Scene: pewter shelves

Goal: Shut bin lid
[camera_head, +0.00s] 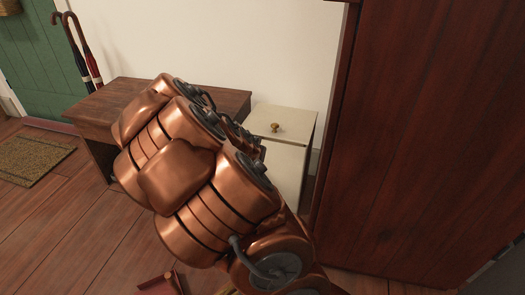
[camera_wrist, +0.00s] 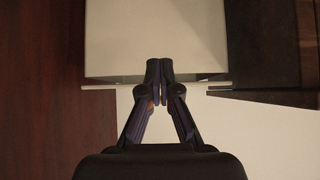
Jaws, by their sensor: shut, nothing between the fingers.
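The bin is a cream, box-like cabinet (camera_head: 291,166) between the brown table and the tall dark red cabinet. In the wrist view, the bin's pale panel (camera_wrist: 120,40) fills the top middle. A thin pale edge and a dark strip run below it; I cannot tell whether that strip is a gap or shadow. My gripper (camera_wrist: 160,66) is shut and empty, its fingertips overlapping the panel's lower edge in the picture. Contact is unclear. In the head view my arm hides the gripper and part of the bin.
A brown wooden table (camera_head: 125,93) stands left of the bin. The tall dark red cabinet (camera_head: 420,130) stands close on the right. Umbrellas (camera_head: 82,55), a green door (camera_head: 35,65) and a doormat (camera_head: 32,158) are at far left.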

